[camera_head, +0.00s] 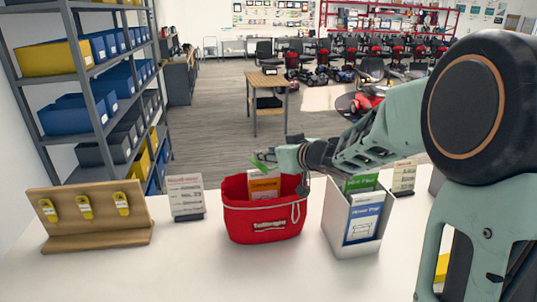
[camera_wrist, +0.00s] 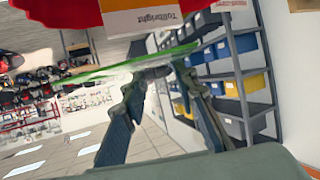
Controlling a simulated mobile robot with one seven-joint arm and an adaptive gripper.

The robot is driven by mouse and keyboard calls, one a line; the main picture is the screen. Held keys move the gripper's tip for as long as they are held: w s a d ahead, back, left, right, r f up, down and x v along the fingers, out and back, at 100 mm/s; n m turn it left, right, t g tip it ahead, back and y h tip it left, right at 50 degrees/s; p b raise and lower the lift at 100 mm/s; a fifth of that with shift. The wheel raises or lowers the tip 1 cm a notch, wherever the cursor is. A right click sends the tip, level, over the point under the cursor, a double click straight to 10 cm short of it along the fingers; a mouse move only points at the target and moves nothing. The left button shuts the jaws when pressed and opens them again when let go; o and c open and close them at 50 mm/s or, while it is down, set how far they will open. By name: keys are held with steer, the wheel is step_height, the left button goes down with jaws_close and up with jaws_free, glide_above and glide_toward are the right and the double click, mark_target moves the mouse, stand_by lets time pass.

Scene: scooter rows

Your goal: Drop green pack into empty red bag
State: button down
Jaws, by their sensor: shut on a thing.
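My gripper (camera_head: 273,160) is above the red bag, its fingers shut on a thin green pack (camera_head: 261,165). In the wrist view the green pack (camera_wrist: 130,67) shows nearly edge-on between the fingertips (camera_wrist: 158,73). The red bag (camera_head: 252,225) stands upright on the white table, with a white label on its front. An orange-and-white pack (camera_head: 264,187) shows in the bag's mouth, apparently inside it. The bag's red rim (camera_wrist: 60,12) is at the top of the wrist view. The bag's floor is hidden.
A wooden rack (camera_head: 92,230) with yellow tags and a card stand (camera_head: 186,197) are to the left. The table's front is clear.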

steer(key=shift+f+b, duration=1.15)
steer(key=shift+f, duration=0.25)
steer(key=c, duration=1.5)
jaws_free()
steer(key=shift+o, duration=0.2)
steer(key=v, duration=1.2)
